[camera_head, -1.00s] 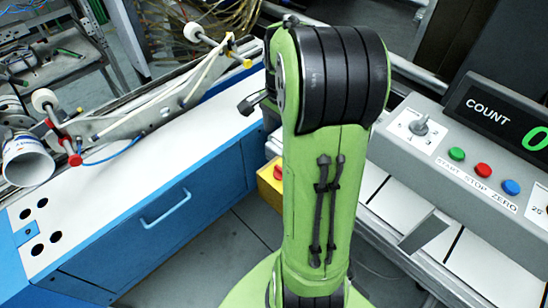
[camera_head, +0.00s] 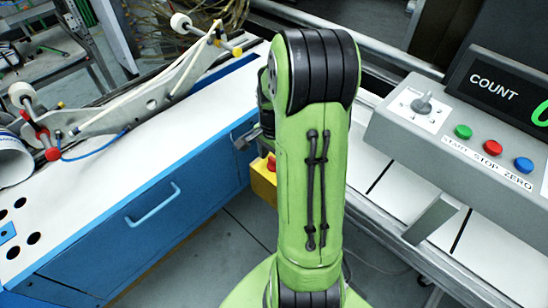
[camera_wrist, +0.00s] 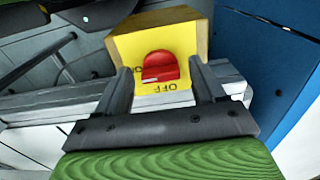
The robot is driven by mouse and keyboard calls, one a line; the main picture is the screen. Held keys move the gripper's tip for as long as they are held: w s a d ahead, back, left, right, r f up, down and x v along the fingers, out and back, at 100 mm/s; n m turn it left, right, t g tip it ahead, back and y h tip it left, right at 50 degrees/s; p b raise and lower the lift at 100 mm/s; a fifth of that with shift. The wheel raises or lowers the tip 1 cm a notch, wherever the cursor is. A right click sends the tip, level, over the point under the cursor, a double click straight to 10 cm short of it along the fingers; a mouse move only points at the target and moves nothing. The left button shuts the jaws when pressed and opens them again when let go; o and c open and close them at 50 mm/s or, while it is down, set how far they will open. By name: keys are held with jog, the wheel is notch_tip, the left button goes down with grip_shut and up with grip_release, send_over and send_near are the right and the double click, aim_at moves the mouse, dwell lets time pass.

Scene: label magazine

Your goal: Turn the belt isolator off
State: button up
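The belt isolator is a yellow box (camera_wrist: 190,38) with a red knob (camera_wrist: 160,66) on its face. In the wrist view an "OFF" label, upside down, sits just below the knob. My gripper (camera_wrist: 162,78) is open and empty, one finger to each side of the knob in the picture. I see no contact with the knob, and the depth between them is hard to judge. In the head view the yellow box (camera_head: 263,184) and its red knob (camera_head: 271,163) are partly hidden behind my green arm.
A blue cabinet (camera_head: 110,240) with a white top stands left of the box. To the right, a grey console (camera_head: 395,122) carries a selector knob, green, red and blue buttons and a count display. Grey metal rails run behind the isolator.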

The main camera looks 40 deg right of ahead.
jog(key=c, duration=0.9)
jog(key=shift+n, duration=0.3)
jog(key=n+p, duration=0.1)
jog(key=n, duration=0.2)
jog(key=shift+r+n, duration=0.1)
jog(key=shift+n, duration=0.2)
jog(key=n, duration=0.4)
jog(key=shift+s+n+p, duration=0.1)
jog(key=shift+n+p, duration=0.2)
jog(key=n, duration=0.4)
jog(key=shift+d, duration=0.1)
jog(key=shift+d+n+p, duration=0.1)
jog(key=shift+n+p, duration=0.25)
jog(key=shift+n, duration=2.15)
